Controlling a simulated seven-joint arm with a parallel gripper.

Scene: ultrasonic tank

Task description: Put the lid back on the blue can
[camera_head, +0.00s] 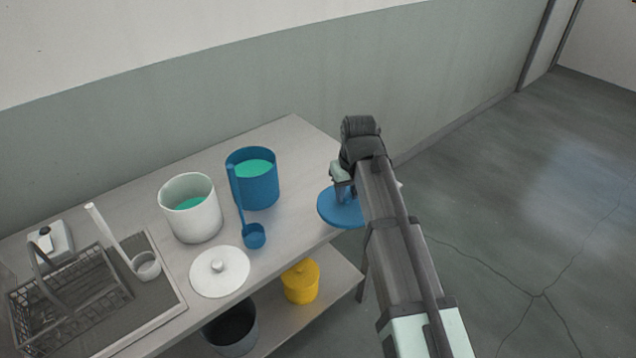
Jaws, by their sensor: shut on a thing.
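The blue can (259,191) stands open on the table, with teal liquid showing inside. A blue ladle (254,236) is at its front left side, its long handle rising along the can to the rim. The blue lid (337,209) is at the table's right end. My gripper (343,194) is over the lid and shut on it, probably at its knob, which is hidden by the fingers. The lid looks roughly level and is to the right of the can, apart from it. I cannot tell how high it is above the table. My arm covers the lid's right side.
A white can (196,222) with teal liquid stands open left of the blue can. Its white lid (220,272) lies in front. A tray (165,308) with a wire basket (75,300) and a white ladle (146,266) is at left. A yellow pot (300,284) sits on the lower shelf.

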